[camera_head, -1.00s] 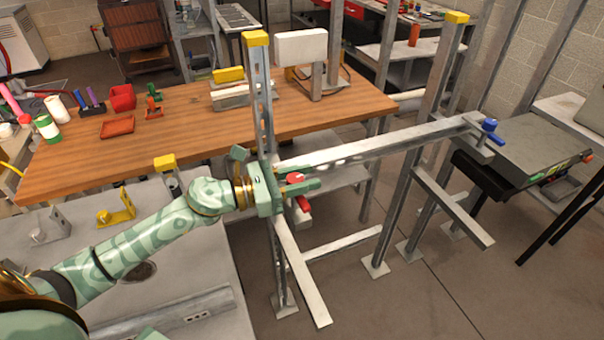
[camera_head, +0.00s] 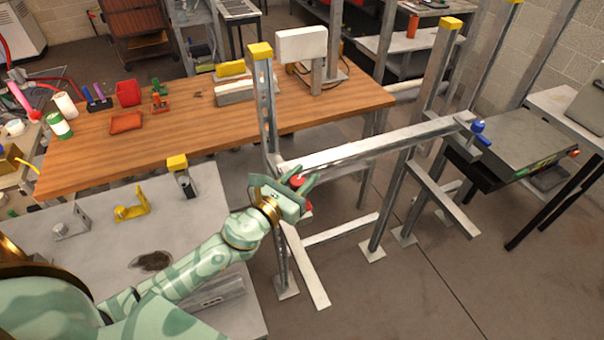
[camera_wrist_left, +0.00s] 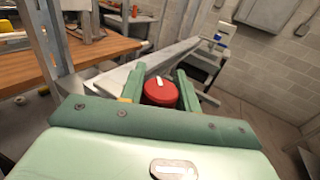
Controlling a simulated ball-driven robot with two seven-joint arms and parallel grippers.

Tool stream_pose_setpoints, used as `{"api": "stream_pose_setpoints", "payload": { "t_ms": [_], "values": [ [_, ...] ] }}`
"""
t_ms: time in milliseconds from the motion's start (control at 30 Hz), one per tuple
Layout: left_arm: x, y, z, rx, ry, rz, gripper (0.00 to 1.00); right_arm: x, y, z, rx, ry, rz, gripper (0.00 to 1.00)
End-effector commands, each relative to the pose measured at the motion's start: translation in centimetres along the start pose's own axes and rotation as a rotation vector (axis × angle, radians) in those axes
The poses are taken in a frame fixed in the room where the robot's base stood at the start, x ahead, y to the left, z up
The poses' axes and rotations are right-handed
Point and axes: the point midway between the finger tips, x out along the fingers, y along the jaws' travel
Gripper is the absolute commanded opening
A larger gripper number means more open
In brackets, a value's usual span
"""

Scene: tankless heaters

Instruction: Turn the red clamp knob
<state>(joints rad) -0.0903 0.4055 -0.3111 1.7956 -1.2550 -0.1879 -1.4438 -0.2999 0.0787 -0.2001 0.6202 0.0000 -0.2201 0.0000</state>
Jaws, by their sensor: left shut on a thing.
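The red clamp knob (camera_wrist_left: 160,92) sits between the two green fingers of my left gripper (camera_wrist_left: 158,88) in the left wrist view. A white mark shows on its top. In the head view the red knob (camera_head: 297,181) is partly hidden by the fingers of my left gripper (camera_head: 305,183), which is shut on it. The knob is at the near end of a grey metal crossbar (camera_head: 375,146), beside a yellow-capped upright (camera_head: 265,105). A blue knob (camera_head: 478,126) is at the bar's far end. My right gripper is not in view.
A wooden workbench (camera_head: 200,130) with several small items stands behind. A grey metal table (camera_head: 215,215) lies below my left arm. Further metal uprights and angled feet (camera_head: 440,200) stand to the right. Open floor (camera_head: 400,300) shows at the lower right.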

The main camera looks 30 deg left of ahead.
Motion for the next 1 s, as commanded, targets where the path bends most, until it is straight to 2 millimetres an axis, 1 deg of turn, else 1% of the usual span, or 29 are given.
{"api": "stream_pose_setpoints", "payload": {
  "t_ms": [433, 467, 500, 533, 833, 933, 1000],
  "values": [
    [0.0, 0.1, 0.1, 0.001, -0.003, 0.012, 0.09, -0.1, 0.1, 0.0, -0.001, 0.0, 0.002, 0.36],
    [0.0, 0.1, 0.1, 0.001, -0.003, 0.012, 0.38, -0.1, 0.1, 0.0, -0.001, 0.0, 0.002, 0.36],
    [0.0, 0.1, 0.1, 0.001, -0.003, 0.012, 0.49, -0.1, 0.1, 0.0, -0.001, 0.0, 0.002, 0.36],
    [0.0, 0.1, 0.1, 0.001, -0.003, 0.012, 0.54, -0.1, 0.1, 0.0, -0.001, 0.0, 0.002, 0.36],
    [-0.1, 0.0, 0.0, 0.0, 0.0, 0.011, 0.54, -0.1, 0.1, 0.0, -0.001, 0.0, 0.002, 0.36],
    [-1.0, 0.0, -0.1, 0.0, 0.0, 0.01, 0.54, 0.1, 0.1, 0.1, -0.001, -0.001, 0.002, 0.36],
    [-2.2, 0.0, -0.2, 0.0, 0.001, 0.01, 0.54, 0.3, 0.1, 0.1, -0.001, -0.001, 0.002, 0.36]
  ]
}}
